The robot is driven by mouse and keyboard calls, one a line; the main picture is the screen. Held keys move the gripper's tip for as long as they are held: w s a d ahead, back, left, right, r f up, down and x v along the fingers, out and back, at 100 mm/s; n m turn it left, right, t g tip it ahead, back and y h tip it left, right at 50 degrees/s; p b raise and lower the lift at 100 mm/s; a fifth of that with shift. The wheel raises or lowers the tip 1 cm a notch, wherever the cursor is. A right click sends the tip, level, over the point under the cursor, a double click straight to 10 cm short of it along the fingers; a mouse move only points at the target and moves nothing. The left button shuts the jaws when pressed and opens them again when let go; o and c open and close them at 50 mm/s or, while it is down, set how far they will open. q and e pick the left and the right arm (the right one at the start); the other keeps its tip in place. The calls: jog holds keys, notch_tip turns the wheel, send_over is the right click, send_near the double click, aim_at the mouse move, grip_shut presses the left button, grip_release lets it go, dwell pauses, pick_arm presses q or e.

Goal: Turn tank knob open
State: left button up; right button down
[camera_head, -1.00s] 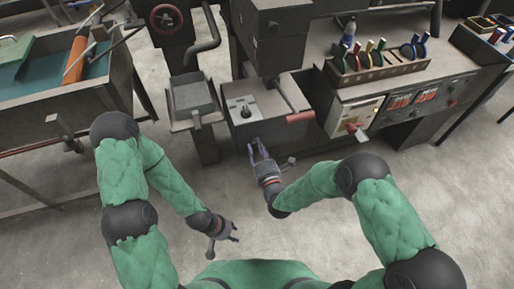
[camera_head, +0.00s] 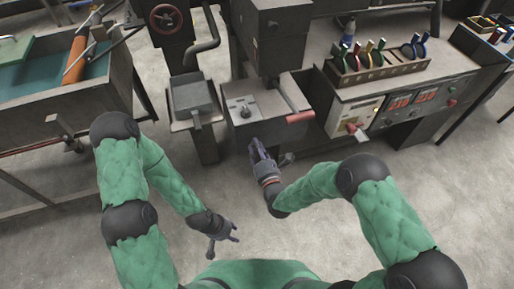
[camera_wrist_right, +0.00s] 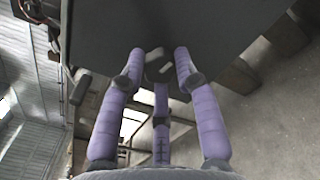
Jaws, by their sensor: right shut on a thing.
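My right gripper (camera_head: 259,149) is at the lower front of the grey box-shaped machine (camera_head: 243,131). In the right wrist view, its purple fingers (camera_wrist_right: 158,68) are around a small grey knob (camera_wrist_right: 157,62) on a dark flat panel (camera_wrist_right: 150,22). The gripper is shut on this knob. In the head view the knob is hidden behind the fingers. My left gripper (camera_head: 231,232) is low in the head view, above the floor, with its fingers apart and empty.
A red-handled lever (camera_head: 299,117) sits just right of the right gripper. A bench (camera_head: 352,99) with coloured-handled tools stands at right. A metal basin (camera_head: 30,110) stands at left. The floor (camera_head: 280,230) around my arms is clear.

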jog(key=shift+w+d+r, duration=0.15)
jog(key=c, duration=0.9)
grip_release()
jog(key=v, duration=1.2)
